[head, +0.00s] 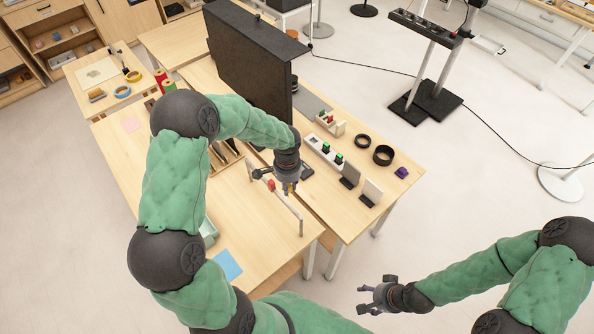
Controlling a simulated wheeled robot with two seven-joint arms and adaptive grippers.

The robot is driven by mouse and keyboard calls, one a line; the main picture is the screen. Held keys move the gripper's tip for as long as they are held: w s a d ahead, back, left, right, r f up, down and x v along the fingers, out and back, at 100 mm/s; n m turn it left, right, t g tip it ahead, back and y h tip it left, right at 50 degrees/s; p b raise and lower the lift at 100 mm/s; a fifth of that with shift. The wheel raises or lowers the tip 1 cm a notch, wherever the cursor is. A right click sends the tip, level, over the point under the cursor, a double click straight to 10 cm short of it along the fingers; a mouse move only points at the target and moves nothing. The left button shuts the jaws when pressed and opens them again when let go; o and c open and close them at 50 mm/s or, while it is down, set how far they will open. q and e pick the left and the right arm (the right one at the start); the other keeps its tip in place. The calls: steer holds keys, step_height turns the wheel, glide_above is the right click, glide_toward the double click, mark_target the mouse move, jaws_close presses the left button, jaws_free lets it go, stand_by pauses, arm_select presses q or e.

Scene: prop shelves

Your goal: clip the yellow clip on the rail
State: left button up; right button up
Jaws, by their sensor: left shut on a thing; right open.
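The yellow clip (290,188) shows as a small yellow spot at the tips of my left gripper (288,186). My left gripper is shut on it and points down over the front wooden table. The rail (294,207) is a thin pale bar on posts, running along that table's right side. The gripper and clip appear over or just beside the rail, and I cannot tell whether they touch it. A small red piece (271,184) is at the rail, left of the gripper. My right gripper (366,298) is open and empty over the floor, clear of the tables.
A tall black panel (250,55) stands behind my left arm. A blue sheet (226,265) lies on the front table.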

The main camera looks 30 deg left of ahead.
mark_target(289, 205)
arm_select(q)
steer(key=shift+w, duration=0.15)
steer(key=shift+s+f, duration=0.1)
steer(key=shift+s, duration=0.3)
steer(key=shift+s+f+b, duration=0.1)
steer(key=shift+f+b, duration=0.05)
steer(key=shift+b, duration=0.15)
steer(key=shift+w+f+b, duration=0.3)
steer(key=shift+f+b, duration=0.2)
steer(key=shift+f, duration=0.4)
steer(key=shift+s+f+b, duration=0.15)
steer(key=shift+f+b, duration=0.35)
steer(key=shift+f, duration=0.3)
steer(key=shift+f+b, duration=0.7)
steer(key=shift+f, duration=0.55)
steer(key=shift+f+b, duration=0.15)
steer(key=shift+b, duration=0.4)
steer(key=shift+f+b, duration=1.25)
steer(key=shift+b, duration=0.1)
stand_by(2.3)
